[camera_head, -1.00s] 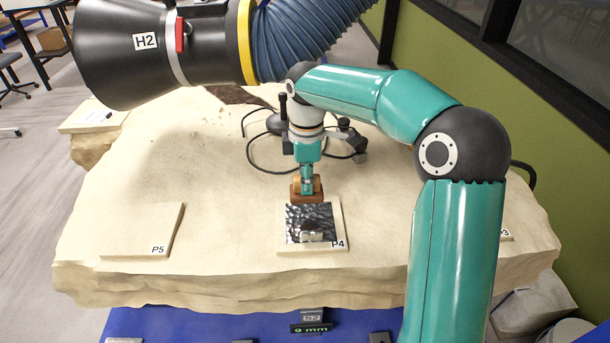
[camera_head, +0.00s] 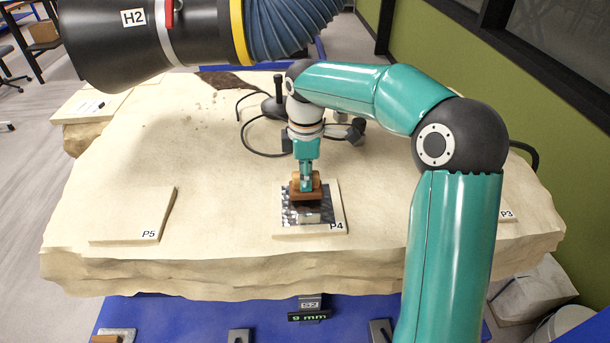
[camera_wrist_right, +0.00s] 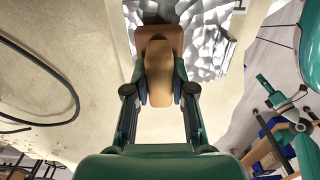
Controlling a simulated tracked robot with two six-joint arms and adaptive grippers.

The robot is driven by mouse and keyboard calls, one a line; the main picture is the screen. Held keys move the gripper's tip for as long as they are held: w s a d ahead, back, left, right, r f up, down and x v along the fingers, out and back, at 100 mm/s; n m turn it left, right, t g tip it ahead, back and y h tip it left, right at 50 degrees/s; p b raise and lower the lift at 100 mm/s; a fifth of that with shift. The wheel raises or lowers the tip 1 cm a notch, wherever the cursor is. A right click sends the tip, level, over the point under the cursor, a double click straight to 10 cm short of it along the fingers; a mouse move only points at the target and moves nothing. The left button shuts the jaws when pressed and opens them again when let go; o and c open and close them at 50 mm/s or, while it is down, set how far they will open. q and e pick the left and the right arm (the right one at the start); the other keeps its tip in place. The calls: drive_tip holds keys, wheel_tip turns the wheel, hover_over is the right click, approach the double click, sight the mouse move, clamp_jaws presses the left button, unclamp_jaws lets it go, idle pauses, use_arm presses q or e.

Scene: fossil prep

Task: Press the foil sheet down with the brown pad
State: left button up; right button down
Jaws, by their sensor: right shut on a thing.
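The foil sheet (camera_head: 291,217) is dark, shiny and crinkled, and lies on the pale slab marked P4 (camera_head: 338,213). It shows bright and wrinkled in the right wrist view (camera_wrist_right: 205,45). My right gripper (camera_head: 306,184) points down and is shut on the wooden handle (camera_wrist_right: 163,82) of the brown pad (camera_head: 306,195). The pad is over the middle and back of the foil and hides part of it. I cannot tell whether it touches the foil. A small silvery block (camera_head: 311,217) sits at the foil's front edge. My left gripper is not in view.
Slab P5 (camera_head: 133,214) lies bare to the left, and slab P3 (camera_head: 508,213) is partly hidden behind my right arm. A black hose nozzle marked H2 (camera_head: 110,45) hangs above at upper left. A black cable (camera_head: 255,150) lies behind. The stone block's left middle is clear.

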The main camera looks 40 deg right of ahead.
drive_tip(key=shift+f+b, duration=0.45)
drive_tip(key=shift+f, duration=0.2)
idle(1.2)
wheel_tip(320, 180, up, 5)
drive_tip(key=p, duration=0.5)
drive_tip(key=shift+r, duration=0.15)
drive_tip(key=shift+r+p, duration=0.4)
drive_tip(key=shift+r, duration=0.5)
